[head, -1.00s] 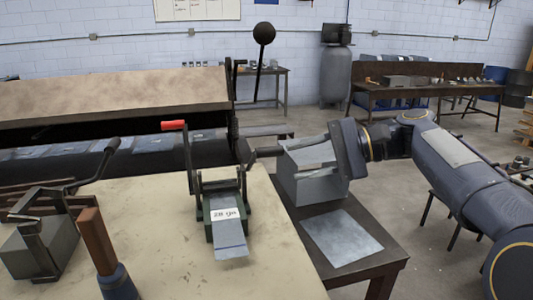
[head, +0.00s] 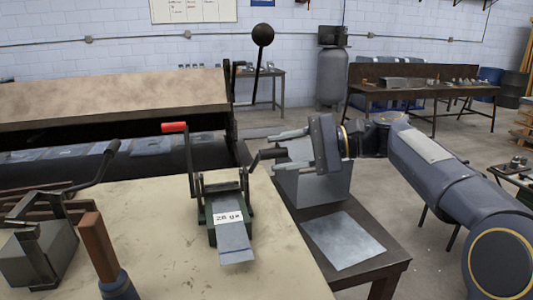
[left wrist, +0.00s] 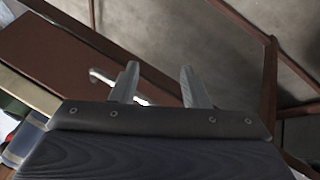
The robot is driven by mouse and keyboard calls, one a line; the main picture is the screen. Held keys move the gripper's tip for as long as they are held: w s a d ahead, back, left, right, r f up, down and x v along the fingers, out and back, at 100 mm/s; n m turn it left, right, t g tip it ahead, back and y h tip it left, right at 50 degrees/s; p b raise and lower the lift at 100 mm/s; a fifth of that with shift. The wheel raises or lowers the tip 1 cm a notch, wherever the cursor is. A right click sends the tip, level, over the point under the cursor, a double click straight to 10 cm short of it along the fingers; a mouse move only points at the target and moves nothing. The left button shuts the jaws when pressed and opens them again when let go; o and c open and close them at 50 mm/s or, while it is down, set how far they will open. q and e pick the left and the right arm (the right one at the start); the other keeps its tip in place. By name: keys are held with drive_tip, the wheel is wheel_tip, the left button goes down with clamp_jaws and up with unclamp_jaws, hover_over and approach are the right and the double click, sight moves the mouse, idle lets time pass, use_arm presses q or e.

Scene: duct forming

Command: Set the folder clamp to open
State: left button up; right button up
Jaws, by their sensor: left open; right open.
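The folder (head: 115,95) stands behind the work table, its long tan beam running across the left of the head view. An upright lever with a black ball knob (head: 262,35) rises at its right end; I cannot tell whether this lever is the clamp's. My right gripper (head: 274,152) is open, pointing left, low and to the right of that lever. A dark crank grip (head: 268,154) shows between or near its fingertips; contact is unclear. My left gripper (left wrist: 157,70) is open and empty in the left wrist view; it is out of the head view.
A green bench tool (head: 228,215) with a red-handled lever (head: 174,127) and a gauge label sits on the tan table (head: 165,265). A clamp-like tool (head: 40,250) stands at left.

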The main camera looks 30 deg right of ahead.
sight(267, 155)
drive_tip(key=shift+x, duration=1.75)
drive_tip(key=shift+s, duration=0.1)
drive_tip(key=shift+c, duration=0.2)
clamp_jaws()
